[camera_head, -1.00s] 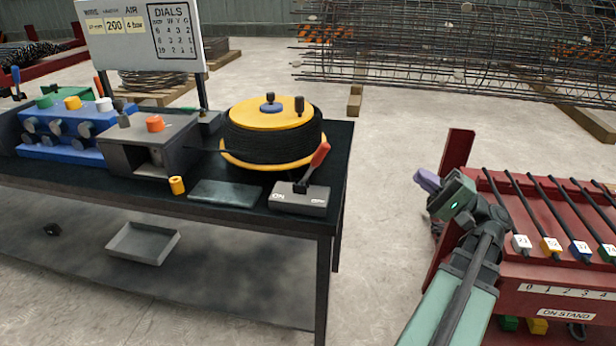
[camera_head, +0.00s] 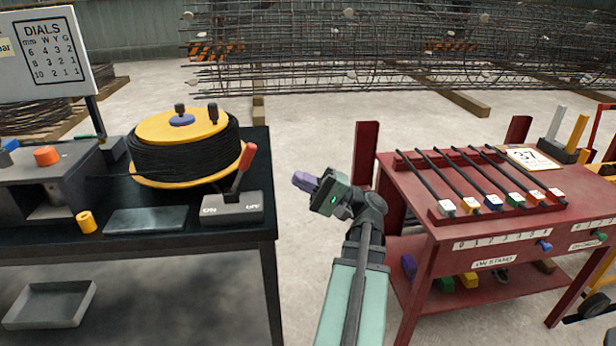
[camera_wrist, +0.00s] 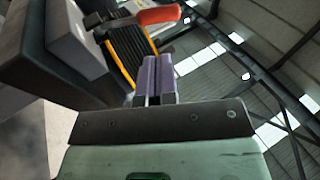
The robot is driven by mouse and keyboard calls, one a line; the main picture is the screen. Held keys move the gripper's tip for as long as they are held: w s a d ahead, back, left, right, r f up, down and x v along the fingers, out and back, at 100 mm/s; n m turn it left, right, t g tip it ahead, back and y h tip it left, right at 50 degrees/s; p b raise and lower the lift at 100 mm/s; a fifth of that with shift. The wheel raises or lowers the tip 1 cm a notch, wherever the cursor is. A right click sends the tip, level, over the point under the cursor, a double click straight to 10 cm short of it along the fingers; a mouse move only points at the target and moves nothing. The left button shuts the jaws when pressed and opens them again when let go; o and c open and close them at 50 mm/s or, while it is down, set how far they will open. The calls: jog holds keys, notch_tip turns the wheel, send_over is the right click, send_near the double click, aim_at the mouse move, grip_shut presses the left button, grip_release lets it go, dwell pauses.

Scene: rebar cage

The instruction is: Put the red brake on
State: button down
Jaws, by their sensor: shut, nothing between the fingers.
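The brake is a lever with a red handle (camera_head: 247,157) on a grey base box (camera_head: 231,208) marked ON at the left and OFF at the right. The lever leans up to the right, toward the OFF side. The red handle also shows at the top of the wrist view (camera_wrist: 158,15). My gripper (camera_head: 301,180) is to the right of the lever, apart from it, over the gap between the dark bench and the red stand. Its purple fingers (camera_wrist: 156,75) are together and empty in the wrist view.
A black wire coil with a yellow top (camera_head: 185,125) stands behind the brake on the dark bench (camera_head: 180,243). A dark flat plate (camera_head: 146,220) and a yellow cup (camera_head: 86,222) lie left. The red stand (camera_head: 400,190) with several bars is at the right.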

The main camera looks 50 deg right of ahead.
aim_at(242, 171)
jog(key=p+x, duration=0.3)
jog(key=x, duration=0.6)
jog(key=shift+w+a, duration=0.1)
jog(key=shift+r+p, duration=0.15)
jog(key=shift+p, duration=0.15)
